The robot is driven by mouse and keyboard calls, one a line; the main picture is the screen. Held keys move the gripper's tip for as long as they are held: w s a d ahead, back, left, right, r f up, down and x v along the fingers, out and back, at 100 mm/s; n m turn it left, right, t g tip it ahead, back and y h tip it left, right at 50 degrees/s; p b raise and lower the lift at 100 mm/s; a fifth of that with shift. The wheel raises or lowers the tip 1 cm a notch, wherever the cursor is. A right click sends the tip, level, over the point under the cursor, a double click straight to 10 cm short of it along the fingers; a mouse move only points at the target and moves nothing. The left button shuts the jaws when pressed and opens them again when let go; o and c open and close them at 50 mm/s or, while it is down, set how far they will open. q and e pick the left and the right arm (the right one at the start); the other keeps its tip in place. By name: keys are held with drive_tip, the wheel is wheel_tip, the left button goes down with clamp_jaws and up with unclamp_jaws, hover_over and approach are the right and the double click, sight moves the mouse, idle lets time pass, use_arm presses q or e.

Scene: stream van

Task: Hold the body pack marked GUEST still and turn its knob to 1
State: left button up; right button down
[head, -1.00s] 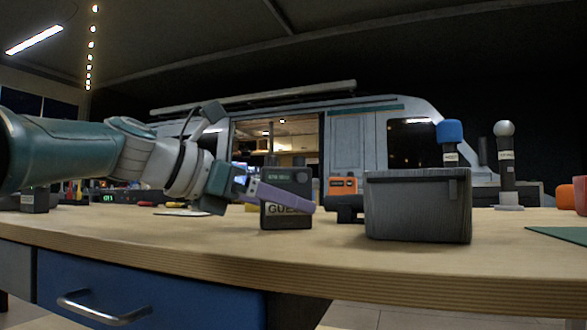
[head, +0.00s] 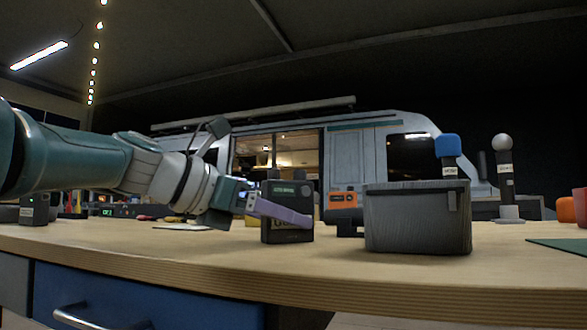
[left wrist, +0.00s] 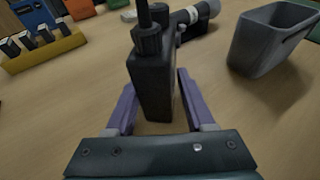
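The dark body pack (head: 287,234) stands upright on the table in the head view. Its pale front label shows only in part, behind a purple finger. Two dark stubs stick up from its top; I cannot read any knob setting. In the left wrist view the pack (left wrist: 152,88) stands between the two purple fingers, with a ribbed dark knob or antenna base (left wrist: 147,40) on top. My left gripper (head: 284,212) reaches in from the left, its fingers astride the pack. Narrow strips of table show beside the pack, so the left gripper (left wrist: 158,100) looks open. My right gripper is out of view.
A grey bin (head: 415,225) stands right of the pack, with an orange-and-black device (head: 343,202) between them. Two microphones, one blue-topped (head: 447,146) and one grey-topped (head: 502,143), stand farther right. A yellow slotted block (left wrist: 42,52) lies to the left in the wrist view. The front table strip is clear.

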use_arm(q)
clamp_jaws()
drive_tip(key=shift+o, duration=2.4)
unclamp_jaws()
drive_tip(key=shift+a, duration=0.1)
drive_tip(key=shift+v, duration=0.9)
drive_tip(key=s+a, duration=0.2)
drive_tip(key=a, duration=0.1)
drive_tip(key=s+a, duration=0.3)
drive_tip(key=a, duration=0.1)
drive_tip(key=s+a, duration=0.2)
drive_tip(key=a, duration=0.1)
drive_tip(key=shift+s+a+r, duration=0.15)
drive_tip(key=shift+s+a, duration=0.05)
drive_tip(key=shift+a, duration=0.15)
